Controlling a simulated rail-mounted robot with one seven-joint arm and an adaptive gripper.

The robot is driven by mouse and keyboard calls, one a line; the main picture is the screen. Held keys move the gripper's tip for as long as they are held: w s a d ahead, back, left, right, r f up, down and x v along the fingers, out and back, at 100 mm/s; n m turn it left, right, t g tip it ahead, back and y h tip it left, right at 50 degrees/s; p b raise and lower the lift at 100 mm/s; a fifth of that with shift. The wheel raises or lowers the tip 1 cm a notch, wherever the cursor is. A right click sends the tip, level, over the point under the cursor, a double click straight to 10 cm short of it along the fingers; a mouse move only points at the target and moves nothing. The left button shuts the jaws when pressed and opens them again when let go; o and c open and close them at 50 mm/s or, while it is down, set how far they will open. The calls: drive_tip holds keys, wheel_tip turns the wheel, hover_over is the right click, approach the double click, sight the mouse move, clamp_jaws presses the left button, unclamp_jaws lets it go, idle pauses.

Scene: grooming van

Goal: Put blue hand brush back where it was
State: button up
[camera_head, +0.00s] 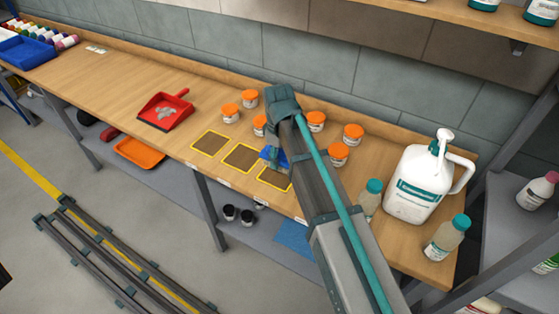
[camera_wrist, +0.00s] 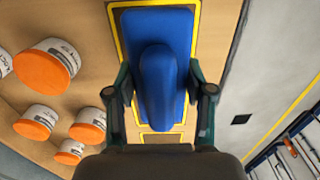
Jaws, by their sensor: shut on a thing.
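The blue hand brush (camera_wrist: 160,70) fills the middle of the wrist view, with its rounded handle between the two fingers of my gripper (camera_wrist: 160,98). My gripper is shut on it. In the head view only a small blue part of the brush (camera_head: 268,154) shows, by my gripper (camera_head: 278,160) at the right-hand yellow-outlined mats. In the wrist view a yellow outline (camera_wrist: 115,35) frames the brush on both sides and at the top. I cannot tell whether the brush touches the bench or hangs just above it. My arm hides part of the right-hand mat (camera_head: 276,180).
Several white jars with orange lids (camera_head: 231,109) stand behind and beside my gripper. Two more outlined mats (camera_head: 209,144) (camera_head: 241,158) lie bare to the left. A red dustpan (camera_head: 163,112) lies further left. A white pump jug (camera_head: 415,185) and teal-capped bottles (camera_head: 447,238) stand right.

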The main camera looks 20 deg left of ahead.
drive_tip(key=shift+w+a+f, duration=0.15)
drive_tip(key=shift+w+f, duration=0.3)
drive_tip(key=shift+f, duration=0.1)
drive_tip(key=shift+w+f+p, duration=0.1)
drive_tip(key=shift+f+p, duration=0.45)
drive_tip(key=shift+f, duration=1.15)
drive_tip(key=shift+f, duration=0.15)
drive_tip(key=o, duration=1.1)
wheel_tip(320, 180, up, 12)
drive_tip(key=b, duration=0.2)
drive_tip(key=shift+a+b, duration=0.1)
drive_tip(key=shift+b, duration=0.25)
